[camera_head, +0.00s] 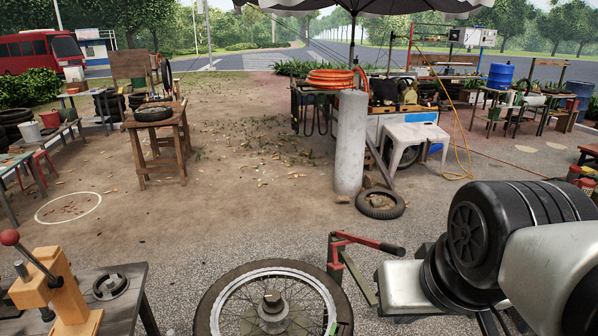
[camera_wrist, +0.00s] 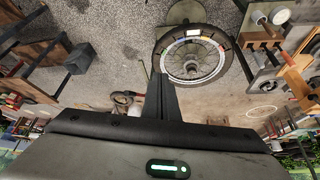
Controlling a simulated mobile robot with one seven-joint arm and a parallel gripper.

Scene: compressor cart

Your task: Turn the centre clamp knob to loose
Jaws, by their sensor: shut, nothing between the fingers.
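A spoked wheel (camera_head: 228,300) with a black tyre lies flat at the bottom of the head view. A small dark round knob (camera_head: 272,299) stands on the hub at its centre; its setting cannot be read. In the wrist view the same wheel (camera_wrist: 162,52) lies beyond my fingers, with the knob (camera_wrist: 192,68) small at its middle. My gripper (camera_wrist: 160,76) is shut and empty, its dark fingers together. It is apart from the wheel and the knob. In the head view my arm comes in from the right, to the right of the wheel; the fingertips are not clear there.
A red-handled lever on a post (camera_head: 365,240) stands just behind the wheel, between it and my arm. A bench (camera_head: 125,300) with a wooden lever fixture (camera_head: 58,292) is at lower left. A loose tyre (camera_head: 380,204) lies on the ground. Open ground lies behind the wheel.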

